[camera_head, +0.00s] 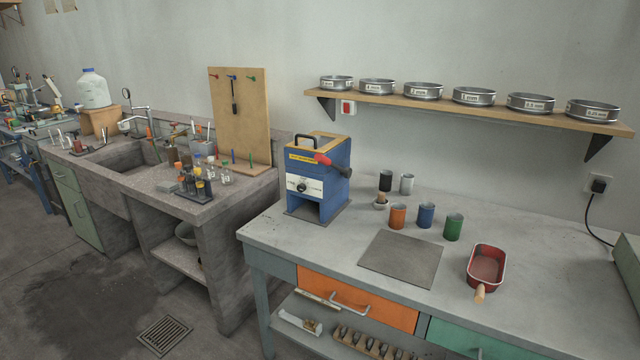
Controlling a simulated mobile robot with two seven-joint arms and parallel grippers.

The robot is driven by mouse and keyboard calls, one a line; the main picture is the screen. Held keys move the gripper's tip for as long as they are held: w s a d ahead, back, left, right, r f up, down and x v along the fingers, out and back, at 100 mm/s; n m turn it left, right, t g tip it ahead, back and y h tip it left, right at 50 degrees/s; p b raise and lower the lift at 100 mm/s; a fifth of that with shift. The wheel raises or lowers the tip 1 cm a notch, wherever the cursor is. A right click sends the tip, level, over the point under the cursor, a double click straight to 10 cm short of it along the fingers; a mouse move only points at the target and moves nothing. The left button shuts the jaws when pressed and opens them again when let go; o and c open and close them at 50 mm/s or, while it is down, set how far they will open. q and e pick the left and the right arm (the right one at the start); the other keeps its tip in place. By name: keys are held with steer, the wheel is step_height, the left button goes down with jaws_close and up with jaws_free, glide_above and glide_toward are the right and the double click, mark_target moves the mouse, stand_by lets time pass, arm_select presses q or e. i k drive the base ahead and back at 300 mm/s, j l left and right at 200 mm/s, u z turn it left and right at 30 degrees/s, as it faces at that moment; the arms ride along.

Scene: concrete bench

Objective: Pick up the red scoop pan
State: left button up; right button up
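The red scoop pan (487,262) lies on the concrete bench top (340,232) at the right. It is a rectangular red tray with rounded corners, and its inside looks empty. Its short wooden handle (480,293) points toward the front edge of the bench. Neither my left gripper nor my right gripper shows in the head view.
A flat grey plate (401,258) lies left of the pan. Orange (397,216), blue (426,215) and green (453,227) cups stand behind it. A blue machine (318,180) stands further left. A shelf (460,105) with several sieves hangs above.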

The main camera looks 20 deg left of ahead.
mark_target(485, 267)
steer(key=i+j+z, duration=0.4)
steer(key=i, duration=0.15)
steer(key=i+j+z, duration=0.45)
steer(key=i, duration=0.05)
